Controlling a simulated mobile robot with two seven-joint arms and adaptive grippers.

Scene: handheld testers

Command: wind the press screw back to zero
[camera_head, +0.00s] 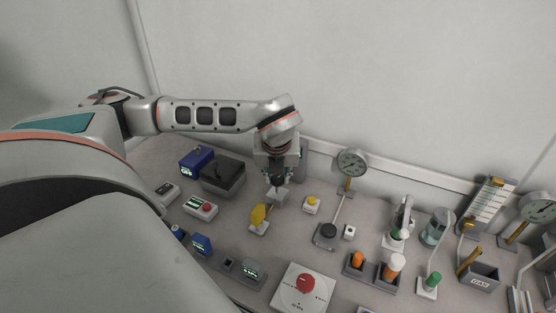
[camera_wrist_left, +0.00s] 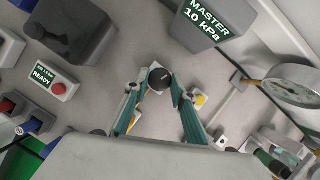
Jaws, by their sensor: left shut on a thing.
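The press screw shows in the left wrist view as a round black knob (camera_wrist_left: 159,79) with a short white mark on its top. My left gripper (camera_wrist_left: 156,88) has its teal fingers on either side of this knob and is shut on it. In the head view my left gripper (camera_head: 277,186) points down over the bench, and it hides most of the knob there. A dark box with the readout "MASTER 10 kPa" (camera_wrist_left: 212,22) stands close by in the left wrist view. My right gripper is in neither view.
A yellow piece (camera_head: 259,215) and a yellow-button box (camera_head: 312,202) are close by. A dial gauge (camera_head: 352,161) stands to the right on a post.

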